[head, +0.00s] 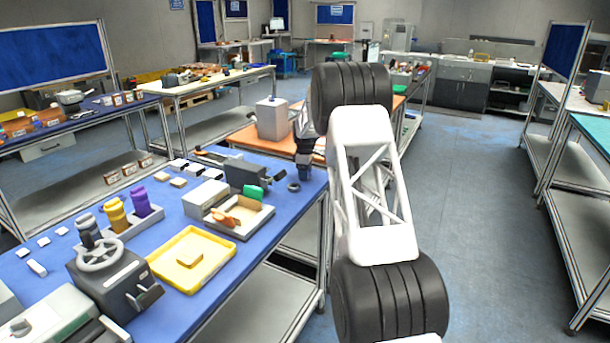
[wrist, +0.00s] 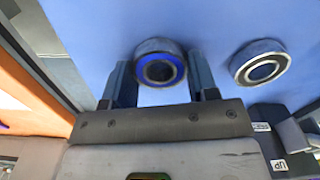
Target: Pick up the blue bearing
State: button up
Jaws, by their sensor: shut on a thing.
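The blue bearing, a metal ring with a blue inner face (wrist: 160,62), sits between the two fingers of my gripper (wrist: 161,80) in the wrist view. The fingers are shut on its sides. In the head view my gripper (head: 303,172) points down at the right end of the blue table, and the blue bearing cannot be made out there. I cannot tell whether the bearing touches the table or is just above it. A second bearing, grey with a black face (wrist: 260,66), lies to the right, apart from my gripper; one bearing (head: 293,187) shows in the head view.
The blue tabletop (head: 285,212) also carries a dark machine (head: 245,172), a beige tray (head: 262,219) with parts, and a yellow tray (head: 215,262). An orange table (head: 250,139) with a grey box (head: 272,118) adjoins behind. The table's right edge is close to my gripper.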

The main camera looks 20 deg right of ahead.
jog(key=shift+r, duration=1.7)
jog(key=s+a+r, duration=0.1)
jog(key=s+a, duration=0.1)
jog(key=s, duration=1.3)
jog(key=shift+s+a+r, duration=0.15)
jog(key=shift+s+a, duration=0.05)
jog(key=shift+s, duration=0.15)
jog(key=w+a+r, duration=0.3)
jog(key=a+r, duration=0.9)
jog(key=a, duration=0.1)
jog(key=s+a+f, duration=0.2)
jog(key=s+a, duration=0.2)
jog(key=a, duration=0.3)
jog(key=s+a+f, duration=0.3)
jog(key=s+a, duration=0.2)
jog(key=a, duration=0.2)
jog(key=shift+f+m, duration=0.25)
jog(key=shift+m, duration=0.05)
jog(key=shift+d, duration=0.1)
